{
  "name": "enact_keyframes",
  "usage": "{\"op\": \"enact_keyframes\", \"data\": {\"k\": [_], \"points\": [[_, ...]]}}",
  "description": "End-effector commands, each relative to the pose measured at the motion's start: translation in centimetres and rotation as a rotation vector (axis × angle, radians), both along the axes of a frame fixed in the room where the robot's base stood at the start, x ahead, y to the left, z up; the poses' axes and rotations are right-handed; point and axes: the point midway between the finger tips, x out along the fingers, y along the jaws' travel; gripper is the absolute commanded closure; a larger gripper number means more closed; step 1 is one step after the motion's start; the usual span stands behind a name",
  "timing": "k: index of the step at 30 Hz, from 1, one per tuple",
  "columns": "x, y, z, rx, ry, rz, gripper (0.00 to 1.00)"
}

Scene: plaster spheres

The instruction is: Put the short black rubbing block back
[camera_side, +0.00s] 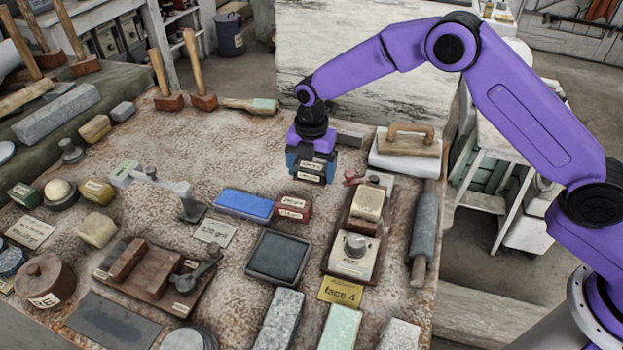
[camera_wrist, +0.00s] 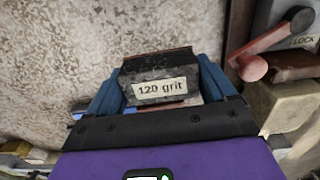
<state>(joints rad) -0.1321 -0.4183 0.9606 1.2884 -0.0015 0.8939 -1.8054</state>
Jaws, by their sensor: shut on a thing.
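My gripper (camera_side: 311,160) is shut on a short black rubbing block (camera_side: 311,176). It holds the block over the bench, behind the red block (camera_side: 293,208). In the wrist view the black block (camera_wrist: 152,92) sits between my blue fingers and bears a label reading "120 grit". A blue block (camera_side: 244,204) lies left of the red block. A small paper card with grit lettering (camera_side: 215,231) lies in front of the blue block. I cannot tell whether the black block touches anything below.
A dark square tray (camera_side: 279,257) lies in front of the red block. A metal stand (camera_side: 186,202) is left of the blue block. Bare bench lies behind the blue block.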

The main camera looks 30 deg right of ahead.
Motion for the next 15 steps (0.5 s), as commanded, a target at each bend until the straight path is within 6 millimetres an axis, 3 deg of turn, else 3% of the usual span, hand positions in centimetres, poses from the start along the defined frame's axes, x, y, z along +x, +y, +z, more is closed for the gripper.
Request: {"op": "enact_keyframes", "data": {"k": [8, 15], "points": [[0.0, 0.0, -3.3, -0.001, 0.001, 0.0, 0.61], [0.0, 0.0, -3.4, 0.001, -0.001, 0.0, 0.61]]}}
